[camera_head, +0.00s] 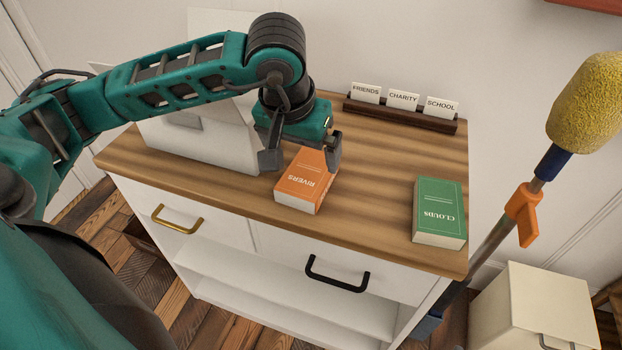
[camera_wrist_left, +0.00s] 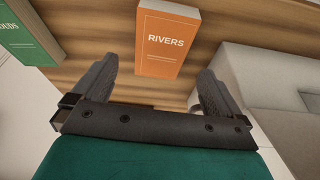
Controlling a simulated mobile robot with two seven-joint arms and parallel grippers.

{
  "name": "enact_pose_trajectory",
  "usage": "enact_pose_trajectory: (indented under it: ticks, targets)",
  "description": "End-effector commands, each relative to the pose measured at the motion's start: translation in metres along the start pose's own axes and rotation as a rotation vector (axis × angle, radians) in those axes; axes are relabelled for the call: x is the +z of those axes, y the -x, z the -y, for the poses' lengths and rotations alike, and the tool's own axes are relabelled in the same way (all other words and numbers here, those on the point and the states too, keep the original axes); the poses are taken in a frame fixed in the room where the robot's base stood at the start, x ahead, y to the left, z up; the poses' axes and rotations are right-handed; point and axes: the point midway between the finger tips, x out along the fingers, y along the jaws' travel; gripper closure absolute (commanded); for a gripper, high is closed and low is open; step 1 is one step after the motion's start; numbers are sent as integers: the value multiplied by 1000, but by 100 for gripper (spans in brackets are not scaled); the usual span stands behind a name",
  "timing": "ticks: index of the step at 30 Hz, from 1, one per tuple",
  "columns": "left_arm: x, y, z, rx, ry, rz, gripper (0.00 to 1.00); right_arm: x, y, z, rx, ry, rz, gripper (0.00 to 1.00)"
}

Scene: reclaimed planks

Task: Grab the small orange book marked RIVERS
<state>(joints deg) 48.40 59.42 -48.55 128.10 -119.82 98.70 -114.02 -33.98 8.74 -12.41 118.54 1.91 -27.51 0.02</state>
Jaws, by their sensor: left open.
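The orange book marked RIVERS (camera_head: 305,183) lies flat on the wooden top of a white cabinet, near its front edge. My left gripper (camera_head: 301,162) is above the book, pointing down, with its two fingers apart and the book showing between them. The left wrist view also shows the orange book (camera_wrist_left: 168,42) between and beyond the open fingers (camera_wrist_left: 158,85). The gripper's fingers hide part of the book's far end in the head view. I cannot tell whether they touch it. My right gripper does not show.
A green book marked CLOUDS (camera_head: 439,210) lies to the right on the cabinet top (camera_head: 375,165). A dark card holder (camera_head: 402,114) with FRIENDS, CHARITY and SCHOOL cards stands at the back. A pale box-like object (camera_head: 205,148) stands left of the gripper. Bare wood lies between the books.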

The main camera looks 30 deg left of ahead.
Motion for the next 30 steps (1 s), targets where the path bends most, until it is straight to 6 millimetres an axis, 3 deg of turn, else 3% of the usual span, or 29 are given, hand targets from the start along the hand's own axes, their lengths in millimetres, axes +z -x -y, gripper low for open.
enact_pose_trajectory:
  ticks: [3,9,18,27,30]
  targets:
    - [1,-19,-1,2,2,3,0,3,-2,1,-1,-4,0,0]
    - [0,-33,0,2,1,2,0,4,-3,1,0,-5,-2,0]
    - [-3,-74,3,3,1,3,0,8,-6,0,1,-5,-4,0]
    - [-4,-79,3,3,1,1,0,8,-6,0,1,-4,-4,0]
    - [-3,-79,3,3,1,1,9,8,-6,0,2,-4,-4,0]
